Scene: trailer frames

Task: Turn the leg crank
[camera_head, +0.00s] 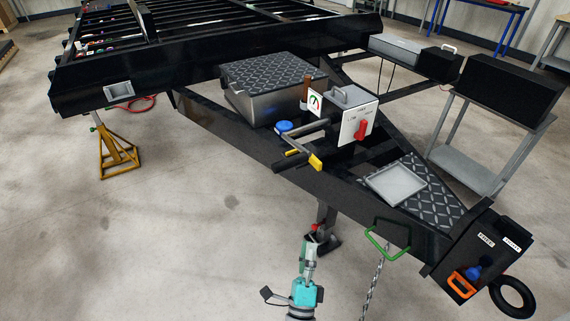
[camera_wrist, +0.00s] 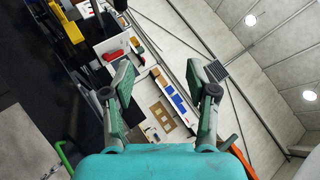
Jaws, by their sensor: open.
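The likely leg crank is a bar with a black grip and a yellow end (camera_head: 315,162), sticking out from the near side of the black trailer frame (camera_head: 240,155). In the wrist view, a yellow part (camera_wrist: 70,26) at the upper left looks like the same piece. The support leg (camera_head: 326,216) hangs below the frame. My gripper (camera_wrist: 160,68) is open, with nothing between its fingers. In the head view my teal wrist (camera_head: 304,296) is low at the bottom middle, below and apart from the crank.
A panel with a red handle (camera_head: 361,130) and a blue knob (camera_head: 284,126) sit near the crank. A green handle (camera_head: 388,246) and hanging chain (camera_head: 373,285) are right of my wrist. An orange handle (camera_head: 462,285) is at the hitch.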

